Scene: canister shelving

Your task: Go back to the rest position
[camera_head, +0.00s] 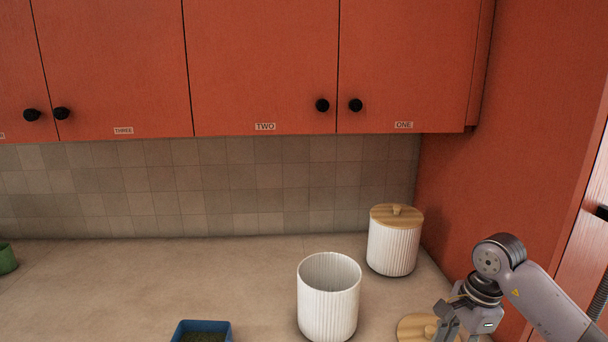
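My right gripper (458,332) is at the bottom right, pointing down over the counter. Its fingertips are cut off by the bottom edge, so I cannot tell whether it is open or shut. A round wooden lid (408,327) with a knob lies on the counter just left of it, partly hidden by the gripper. I cannot tell whether they touch. An open white ribbed canister (328,305) stands upright left of the lid. A second white ribbed canister (392,248), closed with a wooden lid, stands behind in the corner. My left gripper is not in view.
Red wall cabinets (265,65) hang above the counter (120,285), doors shut, labelled ONE, TWO and THREE. A red side panel (510,170) rises close to my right arm. A blue container (203,326) stands at the bottom; a green object (7,258) is at the left edge.

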